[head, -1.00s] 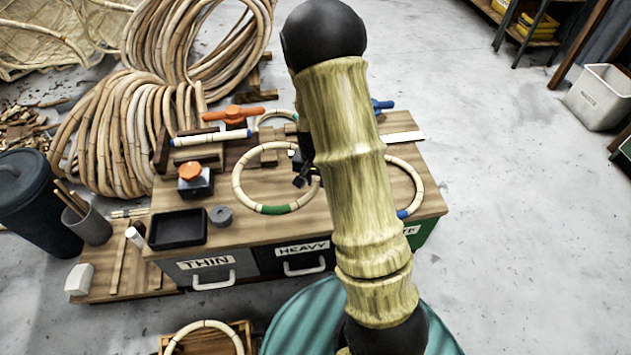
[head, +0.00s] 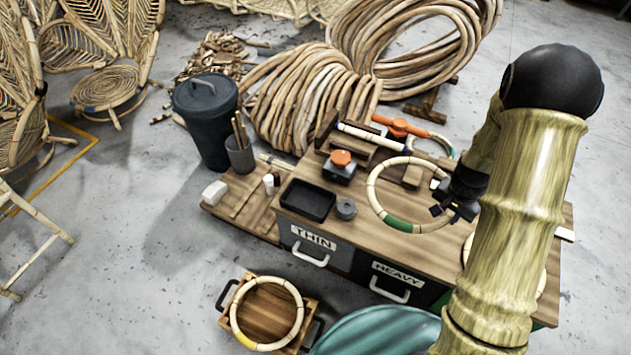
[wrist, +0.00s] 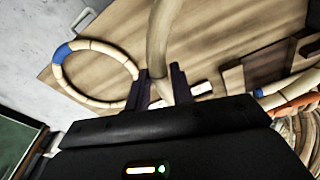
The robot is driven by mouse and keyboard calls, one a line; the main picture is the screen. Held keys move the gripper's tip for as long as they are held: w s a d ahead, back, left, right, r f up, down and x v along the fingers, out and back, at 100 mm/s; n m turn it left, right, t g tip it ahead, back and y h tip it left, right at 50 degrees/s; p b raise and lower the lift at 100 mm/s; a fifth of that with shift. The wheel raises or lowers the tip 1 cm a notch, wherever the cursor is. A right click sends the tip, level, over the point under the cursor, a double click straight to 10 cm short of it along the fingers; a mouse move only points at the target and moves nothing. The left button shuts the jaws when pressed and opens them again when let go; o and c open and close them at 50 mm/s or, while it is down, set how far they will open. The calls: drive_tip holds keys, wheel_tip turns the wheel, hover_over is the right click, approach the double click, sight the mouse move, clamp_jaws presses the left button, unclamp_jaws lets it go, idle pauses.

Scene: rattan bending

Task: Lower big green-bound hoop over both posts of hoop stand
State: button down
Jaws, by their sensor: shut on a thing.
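The big green-bound hoop (head: 376,204) is pale rattan with a green binding at its near side. My gripper (head: 455,207) is shut on its right side and holds it over the workbench (head: 330,235). In the wrist view the held rattan (wrist: 160,45) passes between my two dark fingers (wrist: 162,88). The hoop looks tilted slightly; whether it touches anything below is unclear. I cannot make out two posts of a hoop stand for sure. A wooden block (head: 412,177) shows through the hoop's opening.
A blue-bound hoop (wrist: 62,54) lies on the bench, mostly behind my arm in the head view. An orange-knobbed device (head: 341,163), a black tray (head: 308,200) and a grey cylinder (head: 346,208) stand left of the held hoop. A yellow-bound hoop (head: 235,318) rests on a floor crate.

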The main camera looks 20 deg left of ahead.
drive_tip(key=a+r+n+p, duration=0.2)
drive_tip(key=r+n+p, duration=0.1)
drive_tip(key=r+p, duration=1.6)
drive_tip(key=a+r+n+p, duration=0.3)
drive_tip(key=r+p, duration=1.6)
drive_tip(key=p, duration=0.8)
drive_tip(key=shift+a+r+y, duration=0.2)
drive_tip(key=shift+a+y, duration=0.15)
drive_tip(key=shift+y, duration=0.05)
drive_tip(key=shift+s+a, duration=0.1)
